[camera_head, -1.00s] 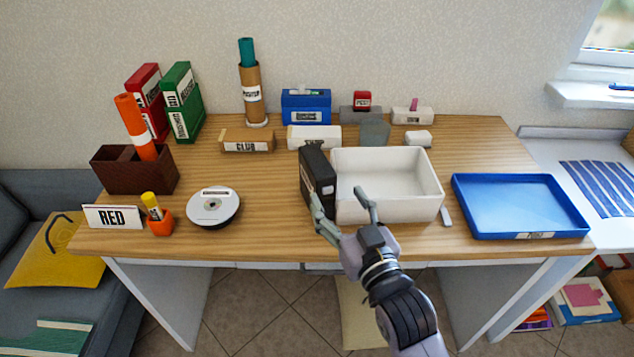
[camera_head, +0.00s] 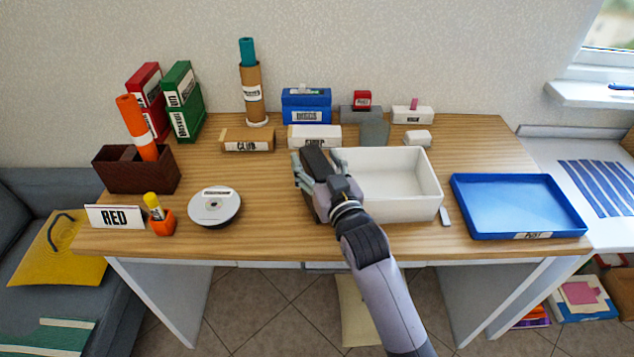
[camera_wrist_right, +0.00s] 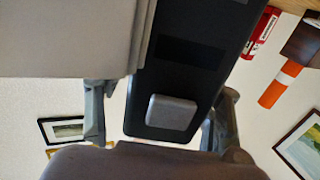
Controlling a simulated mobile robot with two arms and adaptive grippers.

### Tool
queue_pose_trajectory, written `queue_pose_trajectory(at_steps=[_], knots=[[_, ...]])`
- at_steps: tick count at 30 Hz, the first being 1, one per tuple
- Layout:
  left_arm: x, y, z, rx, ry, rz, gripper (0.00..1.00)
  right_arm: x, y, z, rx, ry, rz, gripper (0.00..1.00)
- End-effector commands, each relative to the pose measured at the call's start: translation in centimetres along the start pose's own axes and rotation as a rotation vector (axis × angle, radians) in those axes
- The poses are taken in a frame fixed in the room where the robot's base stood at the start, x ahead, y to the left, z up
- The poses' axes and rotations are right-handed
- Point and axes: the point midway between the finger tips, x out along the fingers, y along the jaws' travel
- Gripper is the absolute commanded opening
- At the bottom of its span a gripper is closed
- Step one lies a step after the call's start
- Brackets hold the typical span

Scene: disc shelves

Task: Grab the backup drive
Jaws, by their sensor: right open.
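The black backup drive (camera_head: 316,158) stands upright at the left side of the white bin, mostly hidden behind my right gripper in the head view. My right gripper (camera_head: 315,182) is open at the drive. In the right wrist view the dark drive (camera_wrist_right: 185,55) lies between the two fingers of the gripper (camera_wrist_right: 160,118), one on each side. A gap shows between the left finger and the drive; the right finger is close to its edge, and I cannot tell whether it touches. My left gripper is not in view.
The white bin (camera_head: 432,196) is close to the right of the drive. A blue tray (camera_head: 520,205) lies farther right. A disc stack (camera_head: 214,206) sits left, with clear wood between it and the drive. Labelled boxes (camera_head: 314,137) stand behind.

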Motion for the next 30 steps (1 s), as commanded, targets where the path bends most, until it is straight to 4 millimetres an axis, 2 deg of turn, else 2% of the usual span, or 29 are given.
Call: queue_pose_trajectory(at_steps=[5,30], knots=[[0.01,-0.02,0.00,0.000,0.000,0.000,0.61,-0.02,0.02,0.03,0.000,0.000,0.000,0.61],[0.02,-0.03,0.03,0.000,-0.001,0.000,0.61,-0.06,0.03,0.06,-0.001,-0.001,0.001,0.05]])
